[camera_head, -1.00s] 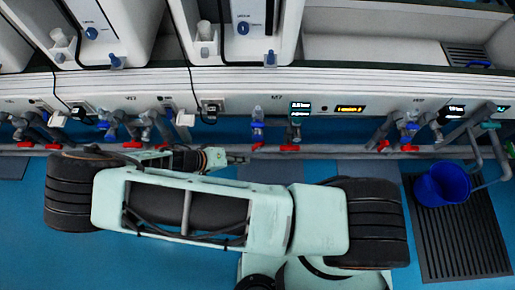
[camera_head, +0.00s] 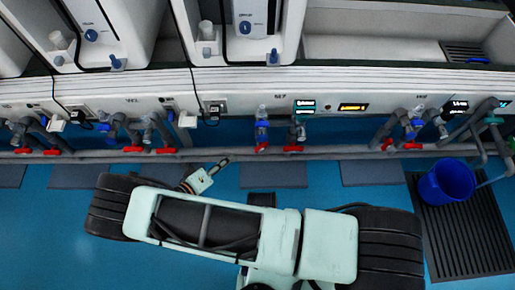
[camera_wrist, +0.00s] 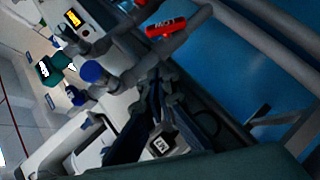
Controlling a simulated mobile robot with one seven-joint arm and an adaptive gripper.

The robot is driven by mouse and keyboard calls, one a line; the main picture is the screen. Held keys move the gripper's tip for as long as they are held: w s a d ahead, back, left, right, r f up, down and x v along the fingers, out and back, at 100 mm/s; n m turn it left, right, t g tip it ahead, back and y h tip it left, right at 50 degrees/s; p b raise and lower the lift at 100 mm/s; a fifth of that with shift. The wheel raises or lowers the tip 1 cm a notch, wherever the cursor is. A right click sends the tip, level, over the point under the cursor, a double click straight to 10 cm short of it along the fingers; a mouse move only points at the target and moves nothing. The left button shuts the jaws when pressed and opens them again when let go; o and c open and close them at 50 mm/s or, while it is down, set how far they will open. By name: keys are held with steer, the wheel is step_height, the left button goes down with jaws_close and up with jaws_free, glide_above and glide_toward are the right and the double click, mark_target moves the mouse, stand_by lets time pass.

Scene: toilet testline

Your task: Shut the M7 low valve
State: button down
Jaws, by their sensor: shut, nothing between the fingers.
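The M7 station on the long white panel has a blue-topped fitting (camera_head: 262,125) and two red valve handles below it, a left one (camera_head: 262,147) and a right one (camera_head: 293,149). I cannot tell from the pictures which one is the low valve. My gripper (camera_head: 224,161) is shut and empty, left of and apart from the left red handle. In the wrist view my dark gripper fingers (camera_wrist: 158,85) lie close together, below a red handle (camera_wrist: 166,27) on a grey pipe. Blue knobs (camera_wrist: 92,71) show to their left.
A grey pipe (camera_head: 340,150) runs along the panel front, with more red-handled valves (camera_head: 55,151) at other stations. A blue bucket (camera_head: 447,180) stands on a dark grate (camera_head: 465,240) at right. Blue floor lies open below the pipe.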

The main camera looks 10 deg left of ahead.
mark_target(261, 147)
steer(key=shift+w, duration=0.1)
steer(key=d+b+x, duration=0.1)
steer(key=x, duration=0.5)
steer(key=s+d+f+b+x, duration=0.1)
steer(key=x, duration=0.5)
steer(key=shift+d+b, duration=0.3)
steer(key=shift+b, duration=0.05)
